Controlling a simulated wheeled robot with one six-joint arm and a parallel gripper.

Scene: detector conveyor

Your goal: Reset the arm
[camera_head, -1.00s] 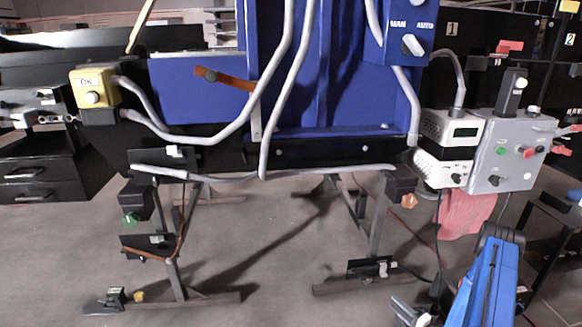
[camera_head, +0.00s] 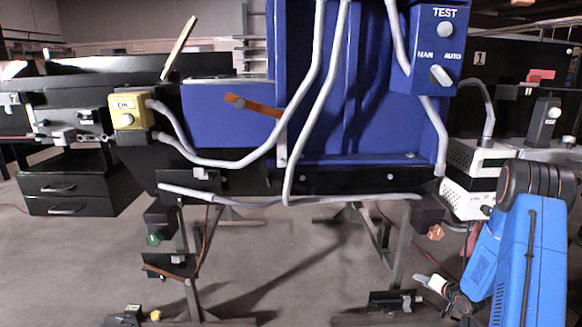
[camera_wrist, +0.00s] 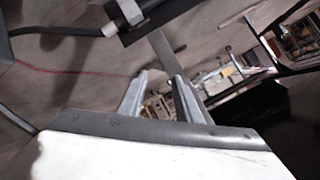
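My blue arm (camera_head: 522,255) rises at the right of the head view, in front of the white and grey control boxes. My gripper (camera_head: 426,281) shows small at its lower end, low over the floor beside the conveyor's right leg. In the wrist view my gripper (camera_wrist: 161,77) has its two grey fingers apart, with nothing between them. Parts of the arm leave the head view at the lower right edge.
The blue conveyor machine (camera_head: 225,117) stands ahead, with hanging grey cables and a yellow OK button box (camera_head: 129,111). A white box (camera_head: 463,201) is partly behind my arm. Black drawers (camera_head: 70,186) stand left.

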